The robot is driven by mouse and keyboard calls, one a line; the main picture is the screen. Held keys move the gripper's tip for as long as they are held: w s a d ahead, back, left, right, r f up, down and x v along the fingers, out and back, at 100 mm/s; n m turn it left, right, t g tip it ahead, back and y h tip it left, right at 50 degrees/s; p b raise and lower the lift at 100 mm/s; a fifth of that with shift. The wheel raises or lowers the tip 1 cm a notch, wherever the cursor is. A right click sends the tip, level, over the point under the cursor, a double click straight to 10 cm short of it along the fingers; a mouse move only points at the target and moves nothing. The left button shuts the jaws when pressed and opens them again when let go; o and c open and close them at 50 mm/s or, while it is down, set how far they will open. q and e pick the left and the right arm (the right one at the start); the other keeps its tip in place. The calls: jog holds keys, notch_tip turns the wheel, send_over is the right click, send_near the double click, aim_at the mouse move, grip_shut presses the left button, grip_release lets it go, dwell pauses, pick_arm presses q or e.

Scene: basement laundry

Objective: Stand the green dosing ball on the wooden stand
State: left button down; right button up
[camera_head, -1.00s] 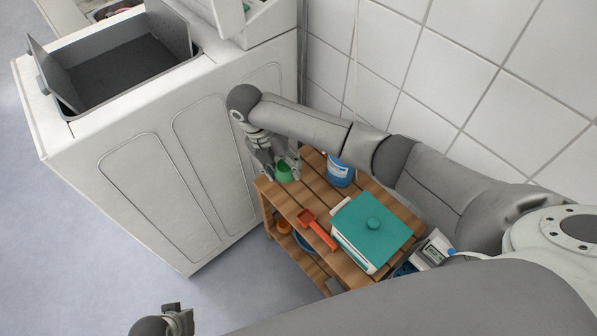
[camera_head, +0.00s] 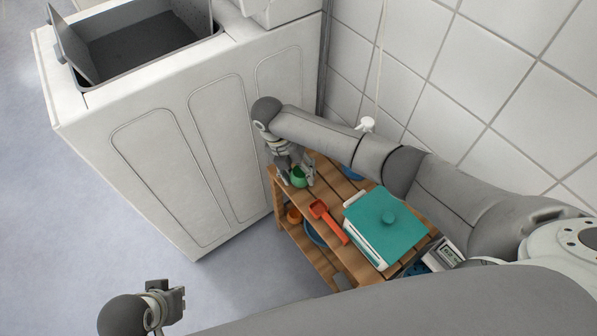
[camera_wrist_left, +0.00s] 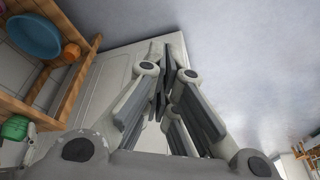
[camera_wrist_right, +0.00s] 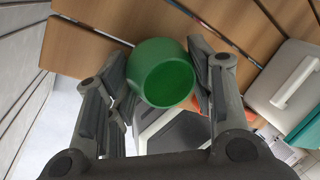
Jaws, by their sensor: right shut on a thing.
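The green dosing ball (camera_head: 299,177) is a rounded cup with an open mouth. In the right wrist view it (camera_wrist_right: 161,74) sits between the two fingers with its mouth towards the camera. My right gripper (camera_head: 297,180) is shut on it, at the left end of the wooden stand (camera_head: 338,188). The slats (camera_wrist_right: 95,48) show behind the ball; I cannot tell whether it touches them. My left gripper (camera_head: 166,303) is away from the stand, over the floor at lower left. Its fingers (camera_wrist_left: 163,82) come together with nothing between them.
An orange-red scoop (camera_head: 328,222) and a white box with a teal lid (camera_head: 385,226) lie on the stand. A blue item (camera_head: 351,173) is mostly hidden behind my right arm. A white washer (camera_head: 170,140) stands left. A blue bowl (camera_wrist_left: 33,35) is on the lower shelf.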

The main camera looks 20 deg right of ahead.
jog(key=o, duration=0.9)
pick_arm(q)
jog(key=shift+r, duration=0.1)
pick_arm(e)
jog(key=shift+a+r, duration=0.1)
jog(key=shift+r, duration=0.2)
pick_arm(q)
notch_tip(320, 180, down, 10)
jog(key=p, duration=0.3)
jog(key=shift+d+f+g, duration=0.15)
jog(key=shift+f+g, duration=0.05)
jog(key=shift+g, duration=0.1)
pick_arm(e)
jog(key=v, duration=1.1)
jog(key=shift+r, duration=0.25)
pick_arm(q)
jog(key=shift+w, duration=0.1)
pick_arm(e)
jog(key=shift+w+a, duration=0.1)
